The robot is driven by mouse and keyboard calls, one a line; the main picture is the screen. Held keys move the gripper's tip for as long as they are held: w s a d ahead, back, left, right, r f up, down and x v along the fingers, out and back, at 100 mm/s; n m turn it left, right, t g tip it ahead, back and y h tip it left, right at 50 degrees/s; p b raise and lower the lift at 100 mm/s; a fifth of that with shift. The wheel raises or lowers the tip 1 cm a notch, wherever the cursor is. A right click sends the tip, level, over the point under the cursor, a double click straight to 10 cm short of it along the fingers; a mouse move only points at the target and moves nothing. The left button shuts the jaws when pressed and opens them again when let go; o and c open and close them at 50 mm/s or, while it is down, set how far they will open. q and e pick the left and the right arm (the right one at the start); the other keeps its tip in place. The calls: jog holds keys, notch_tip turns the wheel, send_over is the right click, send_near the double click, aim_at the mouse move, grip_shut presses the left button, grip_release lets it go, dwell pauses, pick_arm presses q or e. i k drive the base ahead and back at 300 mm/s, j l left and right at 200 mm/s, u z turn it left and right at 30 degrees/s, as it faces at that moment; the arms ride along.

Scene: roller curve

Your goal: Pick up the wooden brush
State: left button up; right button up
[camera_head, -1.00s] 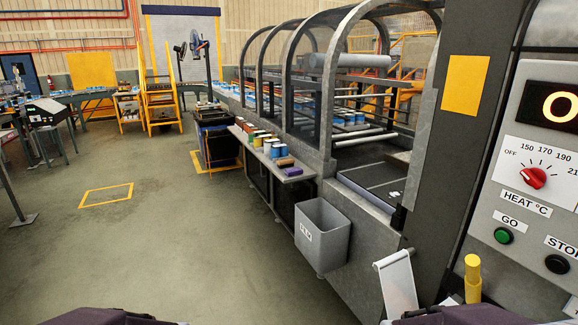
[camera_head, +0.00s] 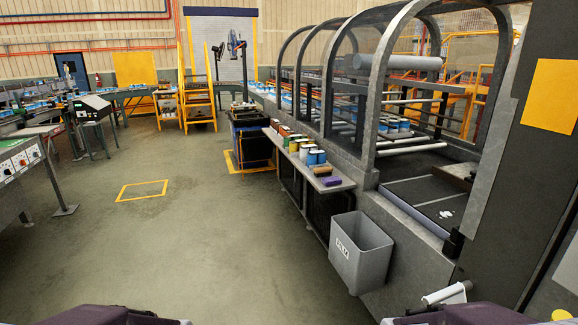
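I cannot clearly make out a brush. A brown block (camera_head: 322,170) lies near the front end of the narrow side shelf, next to a purple block (camera_head: 331,181); it is too small to tell whether it is the wooden brush. Another brown, wood-coloured piece (camera_head: 456,176) lies at the right inside the hooded machine, partly hidden by its frame. Neither of my grippers is in view; only dark purple parts of my arms show at the bottom edge.
The side shelf (camera_head: 348,185) carries several coloured cans. A grey bin (camera_head: 361,253) hangs below it on the hooded machine (camera_head: 375,80). A dark cart (camera_head: 250,140) and yellow steps (camera_head: 198,95) stand farther back. A control table (camera_head: 20,165) is at left. The middle floor is clear.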

aim_at(320, 172)
jog(key=i+j, duration=0.2)
jog(key=i, duration=0.4)
jog(key=i+j, duration=0.15)
jog(key=i, duration=0.4)
jog(key=i+j+u, duration=0.1)
jog(key=i, duration=0.5)
jog(key=i+j, duration=0.25)
jog(key=i, duration=0.3)
